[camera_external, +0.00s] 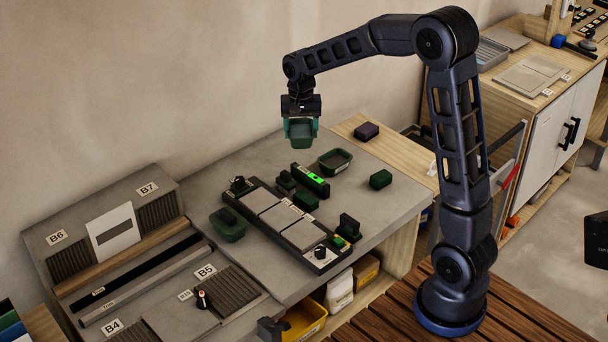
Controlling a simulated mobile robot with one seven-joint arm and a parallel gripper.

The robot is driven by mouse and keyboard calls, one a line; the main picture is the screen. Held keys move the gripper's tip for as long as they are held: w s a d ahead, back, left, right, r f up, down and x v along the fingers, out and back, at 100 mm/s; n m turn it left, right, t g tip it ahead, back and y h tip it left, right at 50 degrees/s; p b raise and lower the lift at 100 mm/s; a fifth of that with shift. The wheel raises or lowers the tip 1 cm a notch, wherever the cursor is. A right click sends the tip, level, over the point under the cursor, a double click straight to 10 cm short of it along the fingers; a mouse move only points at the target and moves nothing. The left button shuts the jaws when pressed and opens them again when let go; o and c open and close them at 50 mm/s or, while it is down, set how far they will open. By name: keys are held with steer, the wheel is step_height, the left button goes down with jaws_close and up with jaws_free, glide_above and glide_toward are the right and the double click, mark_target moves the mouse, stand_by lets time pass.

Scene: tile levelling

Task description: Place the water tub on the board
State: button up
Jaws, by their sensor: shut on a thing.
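My gripper (301,118) is shut on a green tub with a bluish surface inside, which looks like the water tub (300,141). It holds the tub upright in the air above the back of the grey work surface (210,180), clear of everything below. A long dark board (258,226) carrying a row of grey tiles (284,215) lies on that surface, below and in front of the tub. I cannot tell for sure whether the task's board is this one or the grey slab.
A dark green tub with grey content (335,161), a level with a bright green window (312,179), a green block (380,179) and a purple block (367,131) lie nearby. Bare surface shows behind the board.

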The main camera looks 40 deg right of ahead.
steer(key=s+d+m, duration=0.1)
steer(key=d+m, duration=0.4)
steer(key=d, duration=1.4)
steer(key=m, duration=0.5)
glide_above(402, 153)
steer(key=a, duration=0.3)
steer(key=f, duration=2)
steer(key=shift+s+a, duration=0.15)
steer(key=shift+s, duration=0.1)
steer(key=shift+f, duration=0.1)
steer(key=o, duration=1)
steer(key=shift+o, duration=0.2)
